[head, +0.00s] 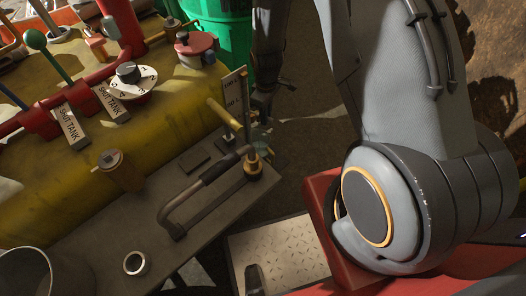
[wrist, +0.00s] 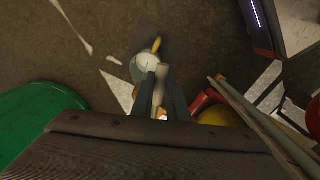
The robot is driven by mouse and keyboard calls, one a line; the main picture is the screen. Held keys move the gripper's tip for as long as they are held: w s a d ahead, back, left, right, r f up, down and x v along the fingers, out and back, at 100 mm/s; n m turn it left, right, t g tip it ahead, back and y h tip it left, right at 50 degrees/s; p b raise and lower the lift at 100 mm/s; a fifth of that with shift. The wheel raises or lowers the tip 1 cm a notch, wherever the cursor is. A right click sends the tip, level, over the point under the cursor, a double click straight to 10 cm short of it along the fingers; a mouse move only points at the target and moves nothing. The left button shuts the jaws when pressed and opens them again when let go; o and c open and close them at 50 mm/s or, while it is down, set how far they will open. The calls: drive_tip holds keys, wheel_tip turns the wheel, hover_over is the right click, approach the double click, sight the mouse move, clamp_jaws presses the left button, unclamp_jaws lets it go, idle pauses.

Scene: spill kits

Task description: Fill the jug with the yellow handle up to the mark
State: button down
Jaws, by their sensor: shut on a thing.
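In the wrist view the jug (wrist: 144,66) is a small pale round vessel seen from above, standing on a dark square on the floor. Its yellow handle (wrist: 156,45) points away, toward the top of the picture. My gripper (wrist: 161,82) is shut on a pale, narrow bar (wrist: 161,72), whose end overlaps the jug's near side in this view. I cannot tell the height between them, nor the jug's mark or level. In the head view my gripper (head: 263,103) is dark and partly shaded, beside the tank's right end.
The yellow tank (head: 178,125) carries red pipes, levers, "SHUT TANK" tags and a numbered dial (head: 130,76). A grey bench with a bent handle (head: 200,190) stands in front. A green bin (head: 222,30) is behind; it also shows in the wrist view (wrist: 40,120).

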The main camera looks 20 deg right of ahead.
drive_tip(key=shift+s, duration=0.1)
idle(0.3)
drive_tip(key=shift+s+a+m+p, duration=0.25)
drive_tip(key=shift+a+m+p, duration=0.1)
drive_tip(key=shift+m+p, duration=0.3)
drive_tip(key=shift+s+a+m+p, duration=0.25)
drive_tip(key=shift+a+m+p, duration=0.1)
drive_tip(key=shift+m, duration=0.5)
drive_tip(key=shift+s+a+m+p, duration=0.25)
drive_tip(key=shift+a+m+p, duration=0.15)
drive_tip(key=shift+m, duration=0.3)
drive_tip(key=c, duration=1.7)
unclamp_jaws()
drive_tip(key=shift+a, duration=0.1)
drive_tip(key=shift+o, duration=0.2)
